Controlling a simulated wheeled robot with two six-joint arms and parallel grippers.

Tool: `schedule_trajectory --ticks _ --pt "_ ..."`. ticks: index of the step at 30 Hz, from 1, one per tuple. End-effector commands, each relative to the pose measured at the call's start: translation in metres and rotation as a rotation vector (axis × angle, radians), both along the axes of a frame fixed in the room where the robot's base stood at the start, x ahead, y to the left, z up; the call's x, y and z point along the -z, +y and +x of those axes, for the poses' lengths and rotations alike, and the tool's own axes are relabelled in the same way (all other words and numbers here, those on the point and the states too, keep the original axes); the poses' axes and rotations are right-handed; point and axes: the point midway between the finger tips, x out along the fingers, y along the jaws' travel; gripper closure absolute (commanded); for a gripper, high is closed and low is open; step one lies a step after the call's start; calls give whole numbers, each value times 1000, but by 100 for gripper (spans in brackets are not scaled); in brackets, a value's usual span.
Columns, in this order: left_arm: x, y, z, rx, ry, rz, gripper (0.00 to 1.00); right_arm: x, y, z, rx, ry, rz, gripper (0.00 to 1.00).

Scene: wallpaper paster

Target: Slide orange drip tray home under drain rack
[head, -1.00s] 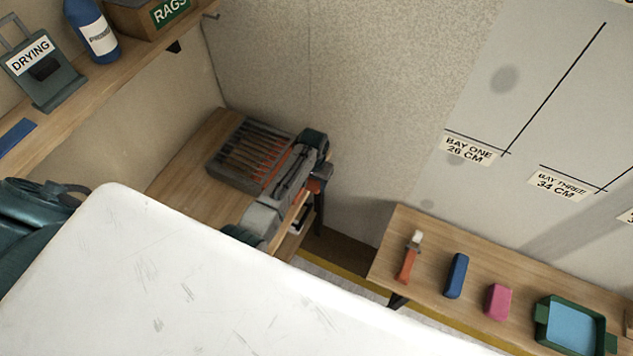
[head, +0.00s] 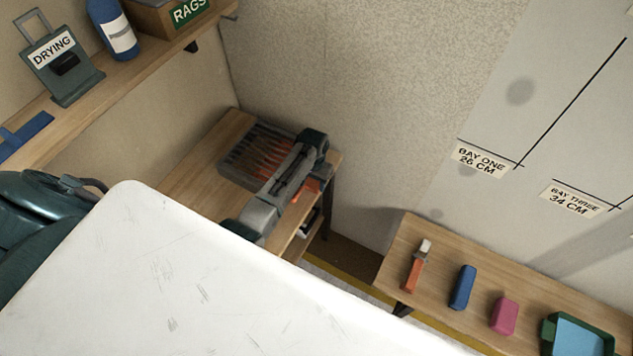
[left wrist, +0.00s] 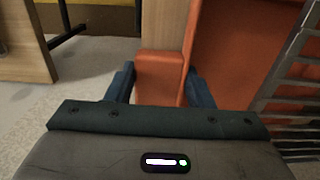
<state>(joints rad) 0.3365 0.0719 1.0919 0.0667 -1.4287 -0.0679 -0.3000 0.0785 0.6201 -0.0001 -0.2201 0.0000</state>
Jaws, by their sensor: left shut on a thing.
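The grey slatted drain rack (head: 232,158) stands on the wooden side table in the corner. The orange drip tray (head: 268,160) shows through the slats, and my forearm hides part of both. My left gripper (head: 312,180) is at the table's right edge, shut on the tray's orange tab. In the left wrist view the tab of the drip tray (left wrist: 160,76) sits between the two fingers of the gripper (left wrist: 160,88). The tray's body extends to the right there, beside the metal bars of the rack (left wrist: 296,92). My right gripper is not in view.
The white scratched board (head: 190,280) fills the foreground. A low shelf (head: 440,265) at right holds an orange-handled tool, blue and pink blocks and a green tray. An upper-left shelf (head: 140,70) holds a drying stand, a blue bottle and a rags box.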

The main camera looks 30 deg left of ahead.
Motion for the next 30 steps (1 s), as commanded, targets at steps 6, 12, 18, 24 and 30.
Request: schedule_trajectory --ticks 6,12,18,24,30 --pt "0 8 1 -1 -1 0 86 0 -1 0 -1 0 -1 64" --pt "0 15 1 -1 0 1 86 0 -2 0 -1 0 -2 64" --pt "0 22 1 -1 0 0 86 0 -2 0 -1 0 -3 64" --pt "0 29 1 -1 0 0 86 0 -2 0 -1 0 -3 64" --pt "-1 36 2 0 -1 1 86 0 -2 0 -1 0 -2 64"
